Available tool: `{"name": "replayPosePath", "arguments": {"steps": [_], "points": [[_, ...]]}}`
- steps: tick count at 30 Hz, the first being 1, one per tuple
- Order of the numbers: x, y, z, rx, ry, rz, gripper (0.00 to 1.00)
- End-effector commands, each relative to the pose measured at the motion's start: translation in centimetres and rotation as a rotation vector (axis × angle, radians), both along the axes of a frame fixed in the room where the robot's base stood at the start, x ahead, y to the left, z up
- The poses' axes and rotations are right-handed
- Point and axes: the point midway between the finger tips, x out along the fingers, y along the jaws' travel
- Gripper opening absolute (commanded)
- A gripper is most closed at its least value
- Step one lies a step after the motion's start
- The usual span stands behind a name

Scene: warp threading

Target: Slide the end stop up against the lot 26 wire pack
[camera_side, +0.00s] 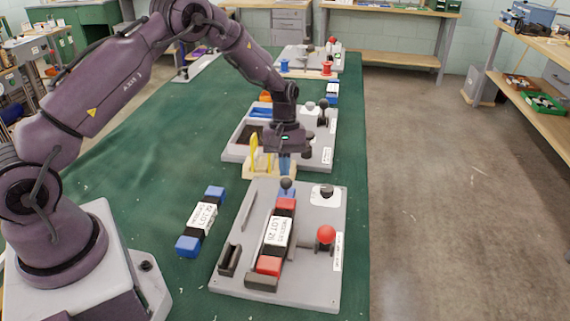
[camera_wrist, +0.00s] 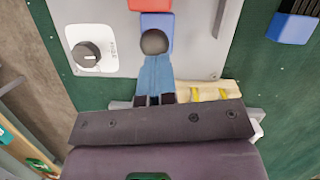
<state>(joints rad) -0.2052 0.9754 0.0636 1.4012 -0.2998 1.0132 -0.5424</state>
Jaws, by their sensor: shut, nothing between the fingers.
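The lot 26 wire pack (camera_side: 275,232) lies on the grey board, with a white label and red ends. One red end (camera_wrist: 150,5) shows at the top of the wrist view. The end stop (camera_side: 287,193) is a blue block with a black ball knob, at the pack's far end; it also shows in the wrist view (camera_wrist: 157,22). Block and red end look touching or nearly so; I cannot tell which. My gripper (camera_side: 285,172) is shut and empty, its blue fingers (camera_wrist: 154,58) pointing down right by the knob. Contact with the knob is unclear.
A red-ball lever (camera_side: 325,235) stands right of the pack, and a white-plated dial (camera_side: 325,191) nearer the far edge. A blue-ended pack (camera_side: 203,217) lies on the green mat to the left. A wooden holder with yellow uprights (camera_side: 256,160) stands just behind the board.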

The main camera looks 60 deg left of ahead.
Motion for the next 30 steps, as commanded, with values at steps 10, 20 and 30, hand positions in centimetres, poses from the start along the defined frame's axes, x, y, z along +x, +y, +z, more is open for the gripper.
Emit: {"name": "replayPosePath", "arguments": {"steps": [10,20,30], "points": [[0.4,0.7,2.3,0.003,-0.003,0.002,0.0],[1.4,2.2,8.1,0.002,-0.004,0.002,0.0],[2.1,-2.7,10.3,0.103,0.018,-0.067,0.56]]}}
